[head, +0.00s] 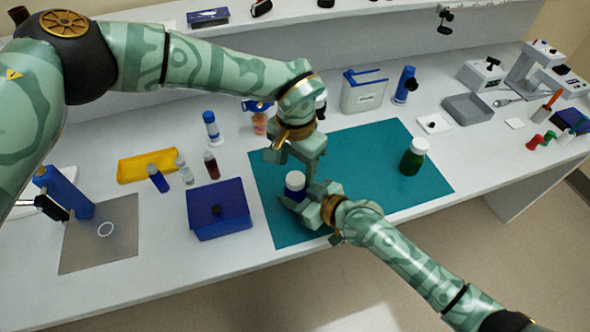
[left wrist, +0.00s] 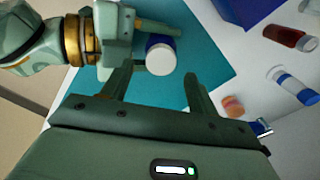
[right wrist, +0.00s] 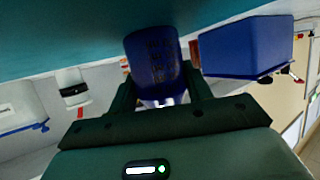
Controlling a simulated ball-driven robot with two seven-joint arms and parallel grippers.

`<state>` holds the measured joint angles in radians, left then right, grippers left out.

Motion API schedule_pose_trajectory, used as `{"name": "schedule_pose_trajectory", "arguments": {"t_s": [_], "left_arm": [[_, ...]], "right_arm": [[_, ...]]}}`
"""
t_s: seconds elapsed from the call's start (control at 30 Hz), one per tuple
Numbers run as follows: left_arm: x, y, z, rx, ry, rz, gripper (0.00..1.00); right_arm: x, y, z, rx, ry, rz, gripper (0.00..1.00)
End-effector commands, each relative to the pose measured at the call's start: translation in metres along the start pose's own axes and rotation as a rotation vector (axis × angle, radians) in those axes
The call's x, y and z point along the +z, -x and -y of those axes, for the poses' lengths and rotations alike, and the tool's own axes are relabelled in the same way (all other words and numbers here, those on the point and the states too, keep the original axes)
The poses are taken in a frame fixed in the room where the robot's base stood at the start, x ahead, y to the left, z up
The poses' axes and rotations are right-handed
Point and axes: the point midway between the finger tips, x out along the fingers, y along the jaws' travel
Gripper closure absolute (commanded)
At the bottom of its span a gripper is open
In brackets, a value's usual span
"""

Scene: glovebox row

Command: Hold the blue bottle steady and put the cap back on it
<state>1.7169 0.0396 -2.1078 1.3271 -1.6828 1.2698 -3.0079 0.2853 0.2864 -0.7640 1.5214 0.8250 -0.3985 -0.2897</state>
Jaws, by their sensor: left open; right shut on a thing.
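The blue bottle (head: 294,193) stands on the teal mat (head: 350,165) with the white cap (head: 295,179) on its top. In the left wrist view the cap (left wrist: 161,56) looks like a round white disc over the blue body; I cannot tell how tightly it sits. My right gripper (head: 303,202) is shut on the blue bottle, whose body also shows between the fingers in the right wrist view (right wrist: 155,60). My left gripper (head: 295,166) is open and empty, just above the cap, with its fingers pointing down and apart from it.
A green bottle with a white lid (head: 413,157) stands on the mat's right. A dark blue box (head: 218,210) is left of the mat. The mat's middle is clear.

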Motion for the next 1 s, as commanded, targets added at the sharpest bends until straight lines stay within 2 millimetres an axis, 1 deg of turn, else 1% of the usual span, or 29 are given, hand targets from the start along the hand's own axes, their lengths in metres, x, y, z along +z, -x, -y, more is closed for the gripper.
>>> {"name": "schedule_pose_trajectory", "arguments": {"t_s": [0.1, 0.33, 0.4, 0.5, 0.57, 0.67, 0.77, 0.8, 0.97, 1.0], "left_arm": [[0.001, 0.007, 0.001, -0.001, 0.0, 0.001, 0.41], [0.001, 0.008, 0.001, -0.002, 0.001, 0.001, 0.41], [0.001, 0.007, 0.001, -0.001, 0.002, 0.002, 0.53], [-0.002, 0.012, -0.001, 0.022, 0.018, -0.013, 0.53], [-0.003, 0.014, -0.001, 0.024, 0.093, -0.016, 0.53], [-0.003, 0.018, -0.002, 0.03, 0.299, -0.016, 0.53], [-0.004, 0.022, -0.002, 0.034, 0.586, -0.014, 0.53], [-0.004, 0.024, -0.003, 0.036, 0.714, -0.012, 0.53], [-0.004, 0.03, -0.002, 0.037, 1.228, -0.004, 0.53], [-0.004, 0.032, -0.002, 0.037, 1.357, -0.002, 0.53]], "right_arm": [[0.001, 0.0, 0.001, -0.001, 0.0, 0.002, 1.0], [0.001, 0.0, 0.0, -0.001, 0.0, 0.002, 1.0], [0.001, 0.0, 0.0, -0.001, 0.0, 0.002, 1.0], [0.001, 0.0, 0.0, -0.001, 0.0, 0.002, 1.0], [0.001, 0.0, 0.0, 0.0, 0.0, 0.002, 1.0], [0.001, 0.0, 0.0, 0.0, 0.0, 0.002, 1.0], [0.001, 0.0, 0.0, 0.0, 0.0, 0.001, 1.0], [0.001, 0.0, 0.0, 0.0, 0.0, 0.001, 1.0], [0.001, 0.0, 0.0, 0.0, 0.0, 0.001, 1.0], [0.001, 0.0, 0.0, 0.0, 0.0, 0.001, 1.0]]}}
